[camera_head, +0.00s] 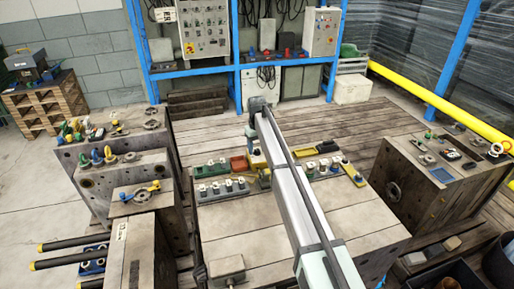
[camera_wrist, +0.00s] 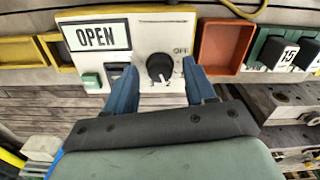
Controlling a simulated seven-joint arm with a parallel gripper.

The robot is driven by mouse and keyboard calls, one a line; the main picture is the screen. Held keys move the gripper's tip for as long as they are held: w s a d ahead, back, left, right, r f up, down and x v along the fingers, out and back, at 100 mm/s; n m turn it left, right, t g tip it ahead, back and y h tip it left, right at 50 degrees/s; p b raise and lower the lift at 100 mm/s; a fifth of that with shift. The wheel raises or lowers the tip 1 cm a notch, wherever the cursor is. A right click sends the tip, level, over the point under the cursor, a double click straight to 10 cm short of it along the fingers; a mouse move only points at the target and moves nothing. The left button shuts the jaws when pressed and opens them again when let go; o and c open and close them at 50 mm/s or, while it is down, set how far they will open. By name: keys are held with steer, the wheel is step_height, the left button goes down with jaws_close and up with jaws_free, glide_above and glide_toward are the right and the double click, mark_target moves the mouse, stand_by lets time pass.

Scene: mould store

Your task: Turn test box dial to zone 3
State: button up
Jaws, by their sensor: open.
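The test box (camera_wrist: 105,71) is a pale panel in the wrist view, with an "OPEN" plate (camera_wrist: 96,36), a green button (camera_wrist: 91,80) and a dark switch. Its black round dial (camera_wrist: 159,67) sits right of centre. "OFF" is printed at the dial's upper right, and small marks lie below it. A pale mark shows on the dial's lower part, but I cannot surely read its setting. My gripper (camera_wrist: 160,68) is open, its blue fingers on either side of the dial in the picture. I cannot tell whether they touch it. In the head view, my arm largely hides the box.
An orange-red tray (camera_wrist: 223,46) stands right of the box, with black blocks (camera_wrist: 277,54) beyond it, one marked 15. Yellow trays (camera_wrist: 22,51) lie left. In the head view, steel mould blocks (camera_head: 440,180) flank the bench.

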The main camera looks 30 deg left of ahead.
steer(key=shift+c, duration=0.3)
jaws_close()
steer(key=shift+m, duration=0.4)
steer(key=m, duration=0.3)
steer(key=shift+m, duration=2)
steer(key=shift+o, duration=0.3)
jaws_free()
